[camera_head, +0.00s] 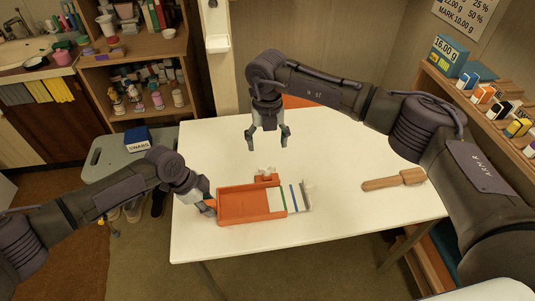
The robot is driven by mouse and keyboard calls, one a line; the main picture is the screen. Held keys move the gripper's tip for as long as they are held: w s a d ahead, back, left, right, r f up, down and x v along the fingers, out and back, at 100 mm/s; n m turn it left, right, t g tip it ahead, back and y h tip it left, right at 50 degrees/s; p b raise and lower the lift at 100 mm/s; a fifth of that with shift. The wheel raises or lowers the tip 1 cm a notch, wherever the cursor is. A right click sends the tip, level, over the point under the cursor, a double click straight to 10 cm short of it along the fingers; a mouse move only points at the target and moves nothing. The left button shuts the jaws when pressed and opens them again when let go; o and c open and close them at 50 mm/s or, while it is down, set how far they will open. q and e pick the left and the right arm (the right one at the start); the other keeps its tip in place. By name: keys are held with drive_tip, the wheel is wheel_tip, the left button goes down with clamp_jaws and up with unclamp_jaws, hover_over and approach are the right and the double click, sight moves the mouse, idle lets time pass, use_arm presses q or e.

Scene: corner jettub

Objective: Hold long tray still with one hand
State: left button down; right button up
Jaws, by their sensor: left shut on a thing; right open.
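The long tray (240,217) is orange and lies on the white table, left of its middle. Several flat pieces with white, green and blue edges (288,200) stand at its right end. My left gripper (209,206) is shut on the tray's left end; its fingertips are partly hidden. My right gripper (267,141) is open and empty above the table, behind the tray, with its fingers pointing down. A small orange piece with whitish bits (266,178) sits just behind the tray, below the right gripper.
The white table (340,225) has free room to the right of the tray. A wooden paddle-like tool (393,180) lies at its right. A shelf with boxes (490,95) stands at the right. A grey stool (112,150) with a blue box (137,138) is at the left.

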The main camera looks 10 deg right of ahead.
use_arm(q)
drive_tip(key=shift+s+a+f, duration=0.1)
drive_tip(key=shift+s+f, duration=0.1)
drive_tip(key=shift+f, duration=0.1)
use_arm(e)
wheel_tip(320, 180, up, 2)
drive_tip(key=shift+r, duration=0.15)
use_arm(q)
drive_tip(key=c, duration=0.9)
unclamp_jaws()
drive_tip(key=shift+o, duration=0.5)
drive_tip(key=shift+w+r, duration=0.1)
drive_tip(key=shift+w, duration=0.05)
drive_tip(key=shift+r, duration=0.15)
